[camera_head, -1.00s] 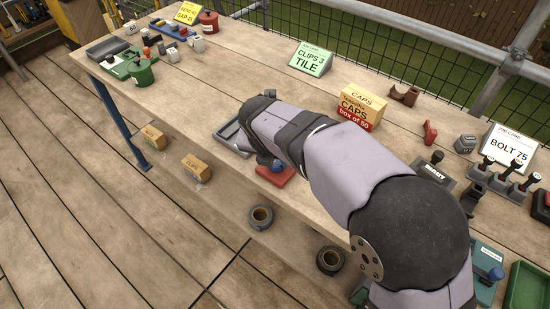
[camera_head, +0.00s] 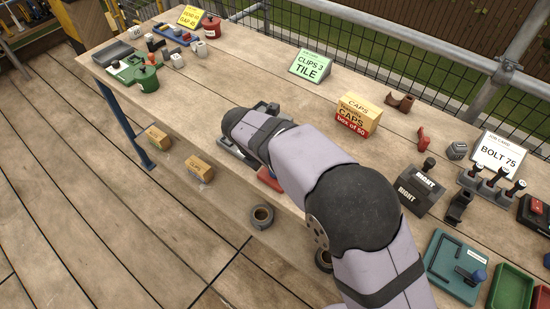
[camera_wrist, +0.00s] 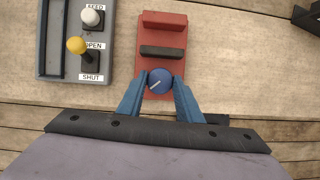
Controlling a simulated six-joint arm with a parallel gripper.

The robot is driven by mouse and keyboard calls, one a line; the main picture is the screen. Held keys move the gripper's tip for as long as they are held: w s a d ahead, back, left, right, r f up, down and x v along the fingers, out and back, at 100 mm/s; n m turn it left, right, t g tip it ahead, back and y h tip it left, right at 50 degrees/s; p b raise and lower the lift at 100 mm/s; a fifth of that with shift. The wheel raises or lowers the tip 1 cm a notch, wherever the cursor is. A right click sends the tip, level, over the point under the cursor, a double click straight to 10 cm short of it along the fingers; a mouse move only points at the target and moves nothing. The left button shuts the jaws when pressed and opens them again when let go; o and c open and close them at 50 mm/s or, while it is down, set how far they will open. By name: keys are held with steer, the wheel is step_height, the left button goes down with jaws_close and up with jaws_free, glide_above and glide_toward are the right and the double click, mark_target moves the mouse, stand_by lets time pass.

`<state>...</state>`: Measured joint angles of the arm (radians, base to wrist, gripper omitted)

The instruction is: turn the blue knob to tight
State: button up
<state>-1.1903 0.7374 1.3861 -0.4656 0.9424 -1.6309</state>
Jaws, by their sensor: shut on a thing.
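The blue knob (camera_wrist: 160,81) is round with a pale pointer line and sits at the near end of a red block-like fixture (camera_wrist: 163,22) in the wrist view. The line points toward the lower left of that view. My gripper (camera_wrist: 160,90) is shut on the knob, with one blue finger on each side of it. No label for tight is readable beside the knob. In the head view only a bit of the red fixture (camera_head: 270,180) shows; my arm hides the knob and the fingers.
Left of the fixture is a grey panel (camera_wrist: 69,77) with a white knob (camera_wrist: 92,17) and a yellow knob (camera_wrist: 77,45), marked OPEN and SHUT.

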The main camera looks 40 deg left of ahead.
steer(key=m+h+p, duration=0.1)
steer(key=m+p, duration=0.1)
steer(key=m+h+p, duration=0.1)
steer(key=m+p, duration=0.1)
steer(key=m, duration=0.1)
steer(key=shift+w+a+m+g, duration=0.1)
steer(key=shift+a+m+g, duration=0.1)
steer(key=shift+m+g, duration=0.1)
stand_by(0.5)
steer(key=o, duration=1)
steer(key=b+v, duration=0.1)
steer(key=v, duration=0.6)
steer(key=shift+a+r, duration=0.1)
steer(key=shift+r, duration=0.05)
